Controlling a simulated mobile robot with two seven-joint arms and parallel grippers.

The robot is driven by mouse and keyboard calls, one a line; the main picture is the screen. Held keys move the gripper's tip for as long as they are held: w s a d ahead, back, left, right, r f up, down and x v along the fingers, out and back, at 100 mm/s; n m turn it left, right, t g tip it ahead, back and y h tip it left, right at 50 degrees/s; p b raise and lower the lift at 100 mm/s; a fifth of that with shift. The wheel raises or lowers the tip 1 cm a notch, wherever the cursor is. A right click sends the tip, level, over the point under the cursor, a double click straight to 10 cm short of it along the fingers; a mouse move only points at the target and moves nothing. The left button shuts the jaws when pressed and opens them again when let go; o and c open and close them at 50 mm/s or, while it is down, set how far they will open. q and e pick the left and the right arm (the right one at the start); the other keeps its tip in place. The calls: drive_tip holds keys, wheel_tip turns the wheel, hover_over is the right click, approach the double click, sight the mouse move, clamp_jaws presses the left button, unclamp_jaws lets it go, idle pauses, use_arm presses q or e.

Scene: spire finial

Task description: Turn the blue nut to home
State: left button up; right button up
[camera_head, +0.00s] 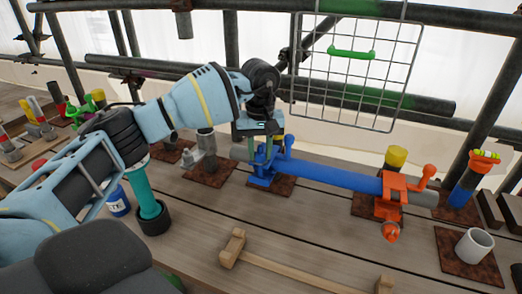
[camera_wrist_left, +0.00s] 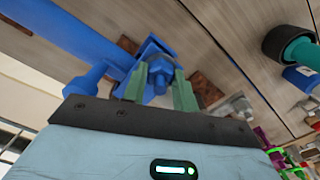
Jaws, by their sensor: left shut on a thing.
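A blue clamp (camera_head: 262,178) sits on a rusty base plate at the left part of a blue tube (camera_head: 335,178). My left gripper (camera_head: 257,150) reaches down over the clamp from above. In the left wrist view its two green fingers (camera_wrist_left: 160,90) are shut on the blue nut (camera_wrist_left: 159,79), one on each side of it. The blue clamp (camera_wrist_left: 152,48) and the blue tube (camera_wrist_left: 75,30) show beyond the fingers. In the head view the nut is largely hidden by the fingers. My right gripper is in neither view.
An orange clamp (camera_head: 394,187) holds the tube's right part. A teal post in a black cup (camera_head: 154,220) and a blue jar (camera_head: 117,203) stand left. A wire rack (camera_head: 350,75) hangs behind.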

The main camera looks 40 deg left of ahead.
use_arm(q)
drive_tip(key=shift+m, duration=0.4)
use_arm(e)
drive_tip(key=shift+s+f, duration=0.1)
use_arm(q)
drive_tip(key=o, duration=1)
drive_tip(key=shift+c, duration=0.2)
wheel_tip(320, 180, up, 7)
drive_tip(key=shift+f, duration=0.2)
drive_tip(key=shift+r+b, duration=0.3)
drive_tip(key=shift+r, duration=0.25)
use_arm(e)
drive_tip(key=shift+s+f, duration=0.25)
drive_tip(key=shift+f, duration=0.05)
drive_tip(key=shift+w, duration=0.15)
